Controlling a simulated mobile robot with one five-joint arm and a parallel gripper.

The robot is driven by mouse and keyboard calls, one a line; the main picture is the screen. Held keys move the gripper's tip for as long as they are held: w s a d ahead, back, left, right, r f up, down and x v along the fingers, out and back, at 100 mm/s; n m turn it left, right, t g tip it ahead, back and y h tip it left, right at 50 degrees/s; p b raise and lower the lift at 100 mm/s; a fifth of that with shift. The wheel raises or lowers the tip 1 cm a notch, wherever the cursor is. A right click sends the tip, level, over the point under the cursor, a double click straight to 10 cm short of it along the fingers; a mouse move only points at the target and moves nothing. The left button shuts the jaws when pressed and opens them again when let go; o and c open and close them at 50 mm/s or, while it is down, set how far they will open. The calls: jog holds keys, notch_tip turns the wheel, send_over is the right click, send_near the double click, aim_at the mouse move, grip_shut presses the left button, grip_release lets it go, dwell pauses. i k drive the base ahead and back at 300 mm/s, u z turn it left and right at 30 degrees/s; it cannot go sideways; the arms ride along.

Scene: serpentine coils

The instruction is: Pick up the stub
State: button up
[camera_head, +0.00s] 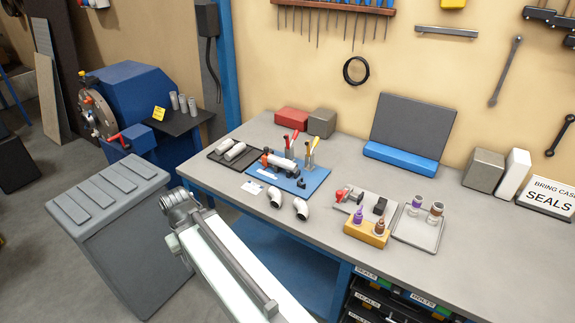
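No single thing can be named the stub for certain. Two short grey pipe pieces (230,148) lie side by side in a black tray (217,158) at the back left of the workbench. Several upright grey cylinders (183,103) stand on the dark shelf beside the blue machine. My white arm rises from the bottom of the picture in front of the bench and ends in a grey joint. I cannot make out my gripper's fingers, and nothing held shows.
A yellow block with bottles (367,231) and a light tray (419,237) stand to the right. A grey lidded bin (110,220) stands left of my arm. The bench's right front is clear.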

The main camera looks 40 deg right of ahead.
aim_at(284, 164)
jog(key=z, duration=0.05)
jog(key=i, duration=1.5)
